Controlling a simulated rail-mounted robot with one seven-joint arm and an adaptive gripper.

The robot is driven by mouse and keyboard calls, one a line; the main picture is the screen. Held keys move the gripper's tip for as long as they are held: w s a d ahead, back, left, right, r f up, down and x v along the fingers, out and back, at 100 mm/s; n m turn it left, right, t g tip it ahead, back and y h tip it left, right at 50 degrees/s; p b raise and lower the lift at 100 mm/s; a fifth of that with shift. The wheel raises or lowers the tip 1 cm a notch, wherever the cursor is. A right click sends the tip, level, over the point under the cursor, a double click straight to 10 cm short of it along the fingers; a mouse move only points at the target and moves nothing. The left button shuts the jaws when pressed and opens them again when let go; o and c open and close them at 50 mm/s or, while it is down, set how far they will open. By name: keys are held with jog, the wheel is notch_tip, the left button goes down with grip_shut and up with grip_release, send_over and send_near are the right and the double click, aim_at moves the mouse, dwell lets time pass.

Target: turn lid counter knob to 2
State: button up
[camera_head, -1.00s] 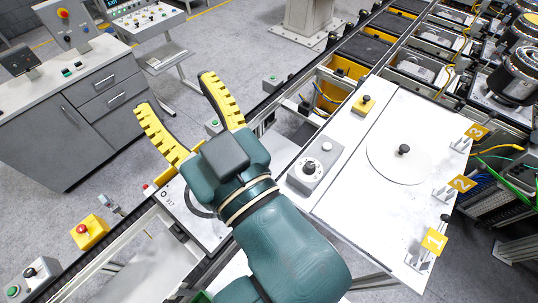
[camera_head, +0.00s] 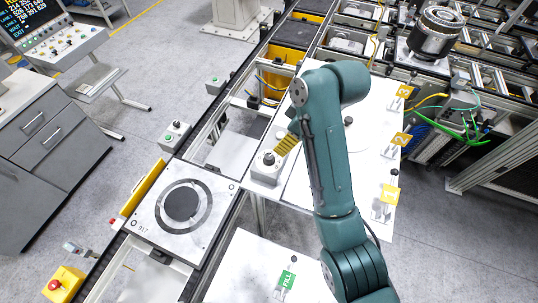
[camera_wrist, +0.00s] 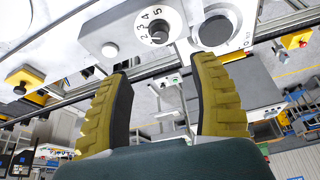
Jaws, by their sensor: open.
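The counter knob (camera_head: 269,158) is a dark knob on a small pale box (camera_head: 262,174) at the left edge of the white lid table. In the wrist view the black knob (camera_wrist: 158,37) sits on a white dial marked with numbers including 2, 3, 4 and 5. I cannot tell exactly which number it points to. My gripper (camera_wrist: 164,72) is open and empty, its two yellow ribbed fingers apart, with the knob beyond their tips. In the head view one yellow finger (camera_head: 288,144) shows just right of the knob; my arm hides the rest.
A pallet (camera_head: 215,222) with a dark disc stands on the conveyor left of the knob box. The white table (camera_head: 300,180) has tags 1 (camera_head: 390,194), 2 (camera_head: 402,139) and 3 (camera_head: 404,92) along its right side.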

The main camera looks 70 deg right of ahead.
aim_at(269, 156)
jog(key=x, duration=1.4)
jog(key=shift+w, duration=0.1)
grip_shut()
